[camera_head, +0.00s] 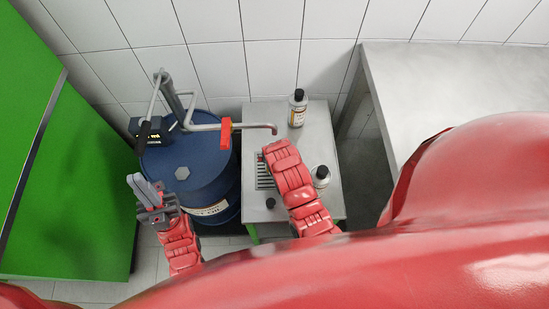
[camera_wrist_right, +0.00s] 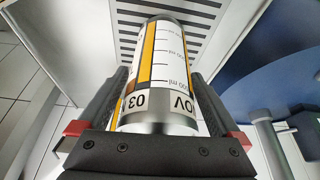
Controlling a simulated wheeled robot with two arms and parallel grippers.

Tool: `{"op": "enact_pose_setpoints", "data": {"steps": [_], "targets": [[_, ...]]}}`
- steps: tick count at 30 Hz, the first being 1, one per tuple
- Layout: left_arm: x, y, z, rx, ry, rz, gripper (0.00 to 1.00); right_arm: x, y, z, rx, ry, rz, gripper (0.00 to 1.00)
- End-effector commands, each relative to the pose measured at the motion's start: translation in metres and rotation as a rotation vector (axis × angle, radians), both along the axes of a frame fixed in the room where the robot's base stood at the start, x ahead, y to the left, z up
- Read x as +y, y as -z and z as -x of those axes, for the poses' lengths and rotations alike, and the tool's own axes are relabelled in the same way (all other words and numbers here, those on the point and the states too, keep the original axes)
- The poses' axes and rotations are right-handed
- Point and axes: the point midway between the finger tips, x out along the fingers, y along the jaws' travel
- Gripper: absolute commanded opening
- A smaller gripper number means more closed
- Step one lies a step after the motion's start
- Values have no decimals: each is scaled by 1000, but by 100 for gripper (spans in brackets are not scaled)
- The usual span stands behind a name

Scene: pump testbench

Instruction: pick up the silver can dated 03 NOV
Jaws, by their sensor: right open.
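The silver can (camera_wrist_right: 158,75) has a white and yellow label with a ml scale and the date 03 NOV, upside down in the right wrist view. My right gripper (camera_wrist_right: 159,90) is open, with one dark finger on each side of the can. I cannot tell whether either finger touches it. In the head view my right arm hides its own gripper, and I cannot make out the dated can there. My left gripper (camera_head: 153,196) is in front of the blue drum, with nothing visible in it; its opening is unclear.
The blue drum (camera_head: 185,165) carries a hand pump with a grey spout (camera_head: 255,127) and red clip. The small metal table (camera_head: 262,113) holds a grate, a dark-capped labelled bottle (camera_head: 298,110) and a silver container (camera_head: 321,177). A green cabinet (camera_head: 75,180) stands left, a grey bench (camera_head: 430,85) right.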

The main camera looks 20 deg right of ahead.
Motion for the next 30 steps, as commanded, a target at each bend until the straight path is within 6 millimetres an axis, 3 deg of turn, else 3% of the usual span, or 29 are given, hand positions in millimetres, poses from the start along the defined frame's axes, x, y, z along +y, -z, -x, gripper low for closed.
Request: {"op": "enact_pose_setpoints", "data": {"steps": [4,20,30], "targets": [[0,0,0,0,0,0,0,0,0,0,1,0,0,98],[0,0,0,0,0,0,0,0,0,1,2,0,1,3],[0,1,0,0,0,0,0,0,0,1,2,0,1,0]]}}
